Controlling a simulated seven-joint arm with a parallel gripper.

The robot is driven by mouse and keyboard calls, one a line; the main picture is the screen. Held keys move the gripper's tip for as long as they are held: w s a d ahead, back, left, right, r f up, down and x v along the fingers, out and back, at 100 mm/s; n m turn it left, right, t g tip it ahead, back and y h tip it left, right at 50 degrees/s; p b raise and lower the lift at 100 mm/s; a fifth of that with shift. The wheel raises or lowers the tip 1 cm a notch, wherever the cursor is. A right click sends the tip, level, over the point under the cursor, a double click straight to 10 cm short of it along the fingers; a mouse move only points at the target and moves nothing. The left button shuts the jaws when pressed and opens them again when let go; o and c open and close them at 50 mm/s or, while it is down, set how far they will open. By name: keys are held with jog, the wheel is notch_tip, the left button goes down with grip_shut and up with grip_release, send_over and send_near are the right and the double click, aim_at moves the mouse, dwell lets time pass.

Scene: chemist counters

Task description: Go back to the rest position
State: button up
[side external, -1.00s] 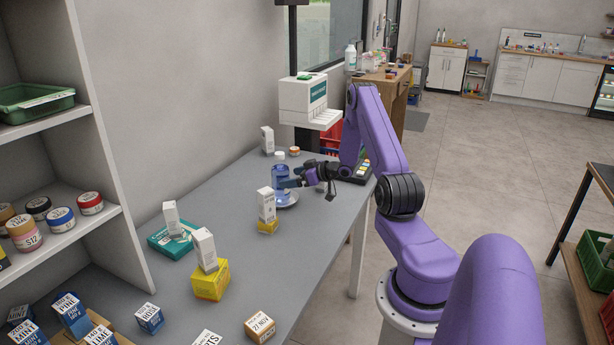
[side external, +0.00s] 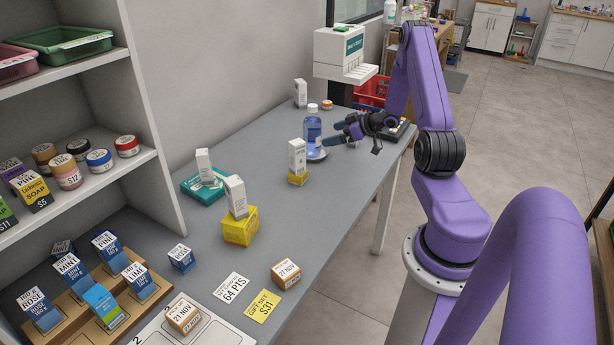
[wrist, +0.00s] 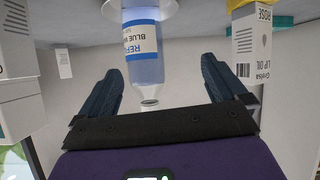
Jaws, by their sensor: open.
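My gripper (side external: 345,135) is over the far part of the counter in the side external view, with its fingers pointing left. In the wrist view its two dark fingers (wrist: 162,88) are spread wide with nothing held between them. In the wrist view the bottle (wrist: 144,60) appears upside down, beyond and between the fingers. I cannot tell the exact gap between them.
Tall white boxes stand on a yellow box (side external: 298,179), another yellow box (side external: 240,228) and a teal box (side external: 197,190) along the counter (side external: 262,185). A white dispenser (side external: 343,55) stands at the back. Shelves (side external: 95,185) line the left. Open floor lies to the right.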

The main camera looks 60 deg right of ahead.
aim_at(303, 143)
jog(key=w+a+n+g, duration=0.1)
jog(key=a+n, duration=0.1)
jog(key=a, duration=0.2)
jog(key=w+a+n+g, duration=0.2)
jog(key=a, duration=0.3)
jog(key=w+a+r+n+g, duration=0.1)
jog(key=w+a+n+g, duration=0.1)
jog(key=a+n, duration=0.1)
jog(key=shift+a, duration=0.7)
jog(key=s+a+r+g, duration=0.1)
jog(key=s+a+r, duration=0.2)
jog(key=a, duration=0.5)
jog(key=s+a+r+n+g, duration=0.15)
jog(key=a+r, duration=0.25)
jog(key=a, duration=0.4)
jog(key=s+a+r, duration=0.3)
jog(key=a, duration=0.5)
jog(key=s+a+r+g, duration=0.1)
jog(key=s+a, duration=0.1)
jog(key=s, duration=0.5)
jog(key=s+a+r+n+g, duration=0.1)
jog(key=s+a+g, duration=0.1)
jog(key=s, duration=0.6)
jog(key=s+a+r+n+g, duration=0.1)
jog(key=s+a, duration=0.1)
jog(key=s, duration=0.6)
jog(key=shift+s+a+r, duration=0.25)
jog(key=shift+a, duration=0.15)
jog(key=shift+g, duration=0.25)
